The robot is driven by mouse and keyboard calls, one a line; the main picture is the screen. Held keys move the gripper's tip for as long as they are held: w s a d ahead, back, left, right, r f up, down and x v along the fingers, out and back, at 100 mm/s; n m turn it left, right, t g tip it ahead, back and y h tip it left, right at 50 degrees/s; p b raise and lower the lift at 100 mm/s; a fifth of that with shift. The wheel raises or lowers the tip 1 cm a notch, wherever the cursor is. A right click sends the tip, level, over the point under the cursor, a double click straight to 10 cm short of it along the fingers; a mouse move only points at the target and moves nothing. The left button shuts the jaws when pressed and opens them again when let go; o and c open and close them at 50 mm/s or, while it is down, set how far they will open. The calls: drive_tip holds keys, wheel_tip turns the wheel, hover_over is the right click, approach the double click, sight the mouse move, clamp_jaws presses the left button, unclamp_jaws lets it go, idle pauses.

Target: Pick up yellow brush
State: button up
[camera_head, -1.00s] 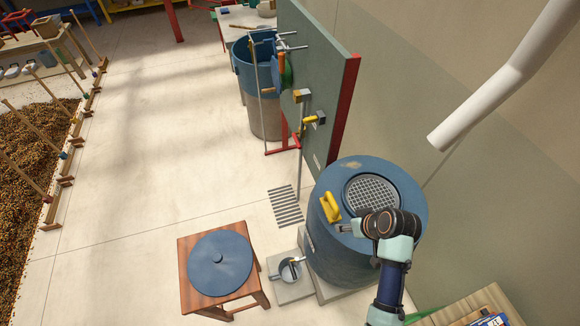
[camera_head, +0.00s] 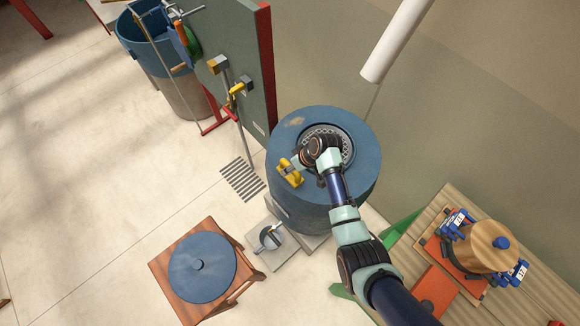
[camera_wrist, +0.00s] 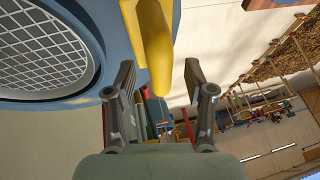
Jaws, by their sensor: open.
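The yellow brush (camera_head: 287,175) sits at the left edge of the top of the blue drum (camera_head: 345,195). My gripper (camera_head: 297,164) is low over the drum's top, right at the brush. In the wrist view my gripper (camera_wrist: 160,82) is open, with its fingers spread. The yellow brush (camera_wrist: 156,45) shows there between and just beyond the two fingertips. Its lower end lies in the gap, with space on both sides. I cannot tell whether a finger touches it. In the head view my wrist covers part of the drum's top.
A round mesh grate (camera_wrist: 42,45) is set in the drum's top beside the brush. A wooden stool with a blue lid (camera_head: 202,268) and a small grey pot (camera_head: 270,238) stand below left. A green panel (camera_head: 235,60) rises behind. A slatted table (camera_head: 470,215) stands right.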

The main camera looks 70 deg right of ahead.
drive_tip(key=shift+w+f, duration=0.3)
drive_tip(key=shift+f, duration=0.35)
drive_tip(key=shift+c, duration=0.4)
clamp_jaws()
drive_tip(key=shift+r, duration=0.15)
wheel_tip(320, 180, up, 20)
